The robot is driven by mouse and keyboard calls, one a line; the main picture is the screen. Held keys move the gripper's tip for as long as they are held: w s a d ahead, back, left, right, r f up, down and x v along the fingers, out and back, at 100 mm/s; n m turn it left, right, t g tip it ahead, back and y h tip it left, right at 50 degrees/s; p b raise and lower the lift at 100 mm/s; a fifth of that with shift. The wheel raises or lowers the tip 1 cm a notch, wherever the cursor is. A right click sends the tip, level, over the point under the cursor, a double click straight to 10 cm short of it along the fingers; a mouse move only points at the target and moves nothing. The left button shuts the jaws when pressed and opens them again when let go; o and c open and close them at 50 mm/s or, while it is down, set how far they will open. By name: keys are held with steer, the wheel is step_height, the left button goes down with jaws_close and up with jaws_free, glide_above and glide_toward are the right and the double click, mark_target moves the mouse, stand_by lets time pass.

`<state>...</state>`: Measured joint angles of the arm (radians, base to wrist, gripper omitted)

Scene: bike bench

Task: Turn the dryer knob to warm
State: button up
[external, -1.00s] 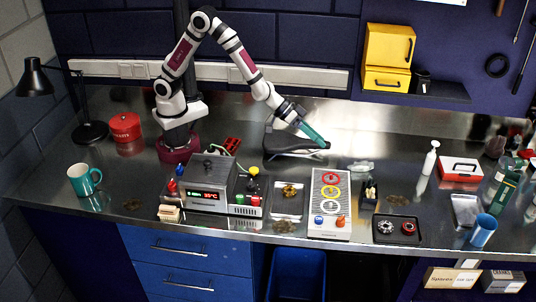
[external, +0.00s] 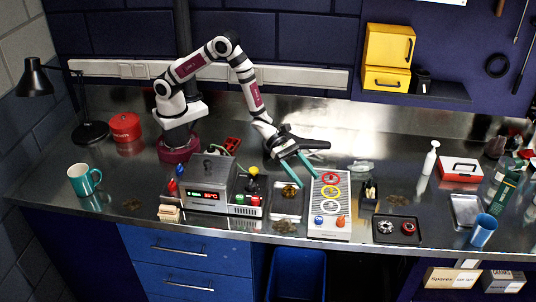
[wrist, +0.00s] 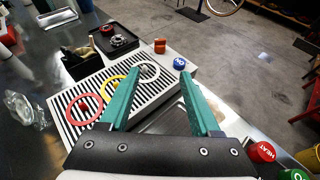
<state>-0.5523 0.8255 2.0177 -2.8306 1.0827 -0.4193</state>
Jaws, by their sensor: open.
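A white slotted box (external: 343,214), which looks like the dryer, lies on the steel bench with red, yellow and white rings on its top. At its front end are a blue knob (external: 319,221) and an orange knob (external: 341,221). The wrist view also shows the blue knob (wrist: 180,61) and the orange knob (wrist: 160,46); I cannot read a warm mark on either. My gripper (external: 302,181) is open and empty, its teal fingers pointing down near the box's back left. In the wrist view my gripper (wrist: 159,72) has the knobs ahead, beyond its fingertips.
A grey heater unit (external: 211,184) with a lit display and red and green buttons stands left of the box. A small clear tray (external: 288,214) lies between them. A black tray (external: 397,240) with round parts and a dark holder (external: 369,199) are to the right.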

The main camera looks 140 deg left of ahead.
mark_target(334, 220)
steer(key=x, duration=1.5)
steer(key=shift+w+f, duration=0.15)
jaws_close()
